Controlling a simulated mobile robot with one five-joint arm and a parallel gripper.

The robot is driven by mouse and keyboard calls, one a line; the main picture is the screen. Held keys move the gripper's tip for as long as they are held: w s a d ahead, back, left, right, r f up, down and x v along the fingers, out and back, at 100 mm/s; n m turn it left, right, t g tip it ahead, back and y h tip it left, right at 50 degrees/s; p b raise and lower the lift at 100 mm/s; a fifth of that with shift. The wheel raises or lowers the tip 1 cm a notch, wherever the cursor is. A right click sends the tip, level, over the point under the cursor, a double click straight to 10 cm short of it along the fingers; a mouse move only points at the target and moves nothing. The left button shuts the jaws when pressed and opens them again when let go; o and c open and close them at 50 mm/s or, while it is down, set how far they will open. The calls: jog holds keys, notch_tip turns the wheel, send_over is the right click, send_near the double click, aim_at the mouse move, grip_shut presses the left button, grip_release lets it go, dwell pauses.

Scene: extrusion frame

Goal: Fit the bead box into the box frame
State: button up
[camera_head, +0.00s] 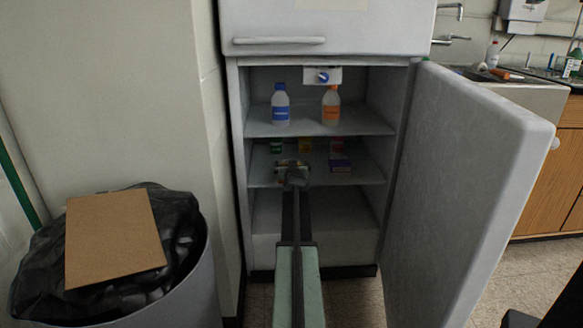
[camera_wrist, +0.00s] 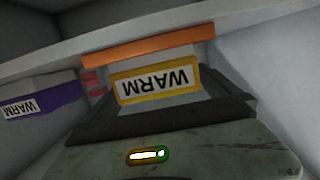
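My gripper (camera_head: 292,166) reaches into the open fridge at the middle shelf. In the wrist view a pale box with an orange edge and a yellow-framed WARM label (camera_wrist: 156,84), read upside down, is right in front of my gripper (camera_wrist: 165,115). The gripper's dark parts stand around the label; whether they touch the box or are apart cannot be told. A purple box with a WARM label (camera_wrist: 38,100) is to the left there, and to the right of my gripper in the head view (camera_head: 340,163). I cannot make out which one is the bead box, nor a box frame.
A green item (camera_head: 276,147), an orange item (camera_head: 305,145) and a red item (camera_head: 337,143) stand at the back. A blue bottle (camera_head: 280,105) and an orange bottle (camera_head: 331,106) are above. The fridge door (camera_head: 465,185) hangs open right; a bin (camera_head: 195,280) stands left.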

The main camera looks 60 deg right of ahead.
jog(key=shift+r, duration=0.25)
jog(key=p+v, duration=0.2)
jog(key=v, duration=1)
jog(key=shift+p, duration=0.3)
